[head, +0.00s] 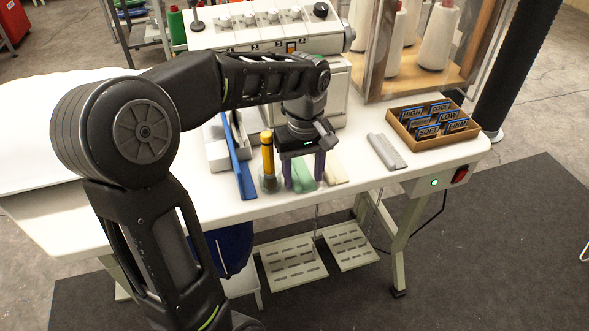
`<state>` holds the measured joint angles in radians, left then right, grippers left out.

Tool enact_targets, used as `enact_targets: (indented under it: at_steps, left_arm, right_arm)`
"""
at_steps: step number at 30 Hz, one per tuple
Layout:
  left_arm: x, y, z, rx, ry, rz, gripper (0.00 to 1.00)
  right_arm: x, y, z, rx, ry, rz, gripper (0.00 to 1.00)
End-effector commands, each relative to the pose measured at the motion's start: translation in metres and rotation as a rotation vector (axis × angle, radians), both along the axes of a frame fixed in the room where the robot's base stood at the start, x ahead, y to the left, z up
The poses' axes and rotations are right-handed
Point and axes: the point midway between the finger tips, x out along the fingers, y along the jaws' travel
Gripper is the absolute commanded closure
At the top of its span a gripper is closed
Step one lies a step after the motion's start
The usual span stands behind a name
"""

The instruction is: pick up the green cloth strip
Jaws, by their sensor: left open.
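The green cloth strip (302,172) lies on the white table near its front edge, partly hidden behind my left gripper. My left gripper (304,184) points down over the strip, its two purple fingers apart, one on each side of part of it. Whether the fingers touch the strip or the table cannot be told from this view. My right gripper is not in view.
A yellow-topped tool in a small holder (268,165) stands close left of the gripper, beside a blue bar (243,176). A beige strip (334,172) lies close right. Further right are a grey bar (387,151), a label box (470,139) and, behind, a sewing machine (262,32).

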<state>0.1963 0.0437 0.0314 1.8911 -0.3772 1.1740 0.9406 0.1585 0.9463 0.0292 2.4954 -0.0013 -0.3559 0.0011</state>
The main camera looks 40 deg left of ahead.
Motion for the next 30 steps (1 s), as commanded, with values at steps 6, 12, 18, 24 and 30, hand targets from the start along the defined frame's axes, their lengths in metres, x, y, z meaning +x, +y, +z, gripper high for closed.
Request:
enact_targets:
  at_steps: [6, 12, 18, 24, 30]
  left_arm:
    - [0.0001, 0.0, -0.0004, -0.001, -0.001, 0.0, 0.47]
    - [0.0002, 0.0, -0.0002, -0.001, -0.001, 0.0, 0.47]
    - [0.0002, 0.0, -0.0001, -0.001, -0.001, 0.0, 0.51]
    - [0.0002, 0.0, -0.0001, -0.001, -0.001, 0.0, 0.67]
    - [0.0002, -0.0001, -0.0001, -0.001, -0.001, 0.0, 0.83]
  right_arm:
    - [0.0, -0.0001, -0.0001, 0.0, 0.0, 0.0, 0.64]
    - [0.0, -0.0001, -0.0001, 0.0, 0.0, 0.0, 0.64]
    - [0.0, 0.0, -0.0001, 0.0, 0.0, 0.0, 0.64]
    - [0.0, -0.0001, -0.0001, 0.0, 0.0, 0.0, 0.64]
    - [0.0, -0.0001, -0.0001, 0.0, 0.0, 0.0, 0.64]
